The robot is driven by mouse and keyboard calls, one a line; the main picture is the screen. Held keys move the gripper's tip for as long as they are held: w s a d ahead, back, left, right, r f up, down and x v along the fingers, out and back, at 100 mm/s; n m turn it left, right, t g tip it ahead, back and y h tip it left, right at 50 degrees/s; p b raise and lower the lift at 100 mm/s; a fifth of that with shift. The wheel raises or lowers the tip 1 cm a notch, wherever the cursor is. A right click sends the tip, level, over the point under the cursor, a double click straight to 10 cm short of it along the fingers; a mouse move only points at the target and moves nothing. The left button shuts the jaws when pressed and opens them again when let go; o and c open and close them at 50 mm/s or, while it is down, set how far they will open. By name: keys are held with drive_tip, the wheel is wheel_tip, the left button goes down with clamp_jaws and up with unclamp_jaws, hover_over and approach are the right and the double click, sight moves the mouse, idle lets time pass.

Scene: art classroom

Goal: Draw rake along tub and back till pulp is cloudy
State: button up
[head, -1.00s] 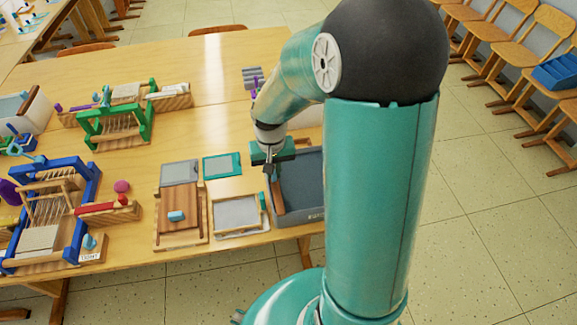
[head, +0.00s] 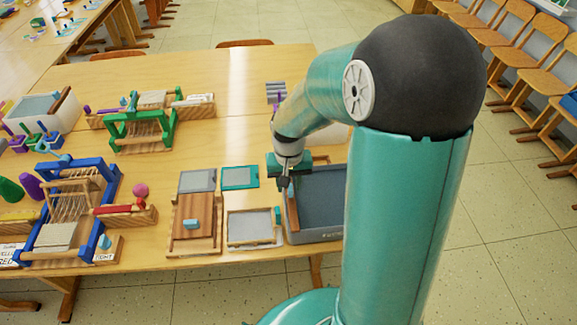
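The grey tub (head: 325,236) stands at the right end of the table's near side, filled with grey-blue pulp (head: 322,195). Its right part is hidden behind my arm. A brown wooden piece (head: 292,212), seemingly the rake, lies along the tub's left inner side. My gripper (head: 286,184) points down over the tub's left edge, at the wooden piece's far end. The fingers are small and dark here, and I cannot tell whether they are shut on it.
A framed screen (head: 250,227), a wooden board with a blue block (head: 194,222), a grey sheet (head: 198,180) and a green frame (head: 240,177) lie left of the tub. Blue (head: 70,205) and green (head: 140,128) looms stand farther left. The table's back middle is clear.

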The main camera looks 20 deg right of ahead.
wheel_tip(320, 180, up, 13)
idle(0.3)
